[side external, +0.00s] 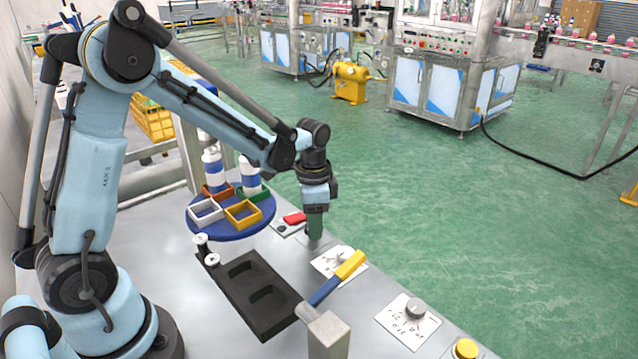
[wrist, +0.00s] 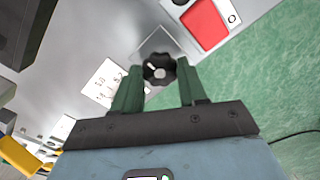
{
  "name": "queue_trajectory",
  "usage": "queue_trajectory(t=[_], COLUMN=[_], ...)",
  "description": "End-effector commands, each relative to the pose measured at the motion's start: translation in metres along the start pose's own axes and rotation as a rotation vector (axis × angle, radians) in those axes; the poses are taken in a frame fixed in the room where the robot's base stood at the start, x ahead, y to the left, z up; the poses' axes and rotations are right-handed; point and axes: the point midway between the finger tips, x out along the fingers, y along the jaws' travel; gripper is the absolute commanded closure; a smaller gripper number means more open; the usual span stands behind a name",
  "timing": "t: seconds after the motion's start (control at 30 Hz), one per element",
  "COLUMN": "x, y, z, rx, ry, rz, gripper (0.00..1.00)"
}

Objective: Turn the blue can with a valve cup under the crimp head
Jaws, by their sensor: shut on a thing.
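My gripper (side external: 315,230) points down at the bench's far edge, right of the blue turntable (side external: 238,233). In the wrist view its green fingers (wrist: 160,76) are shut on a black lobed knob (wrist: 159,68); the side view hides the knob. The turntable carries white, orange, brown and green square nests. A white can with a blue band (side external: 212,168) stands at the brown nest, and a similar can (side external: 250,178) at the green nest. Whether either top has a valve cup is too small to tell. I cannot make out the crimp head clearly.
A red rocker switch (side external: 294,217) is beside my gripper. A lever with a yellow handle (side external: 350,264), a grey dial (side external: 414,308) and a yellow button (side external: 466,349) line the bench's right edge. A black recessed tray (side external: 250,312) lies in front of the turntable.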

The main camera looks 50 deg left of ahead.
Motion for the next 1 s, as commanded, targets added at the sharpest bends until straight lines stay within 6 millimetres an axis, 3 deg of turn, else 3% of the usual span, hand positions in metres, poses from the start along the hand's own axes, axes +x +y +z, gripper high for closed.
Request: queue_trajectory(t=[0.2,0.23,0.4,0.77,1.0], x=[-0.001,-0.001,-0.001,-0.004,-0.035], y=[0.0,0.0,0.0,0.0,0.0], z=[0.0,0.0,0.0,0.0,0.0], rx=[0.0,0.0,-0.001,-0.001,-0.001], ry=[0.0,0.0,0.0,0.0,0.0], rz=[0.0,0.0,0.0,0.0,0.0], gripper=[0.88,0.56,0.32,0.32,0.32])
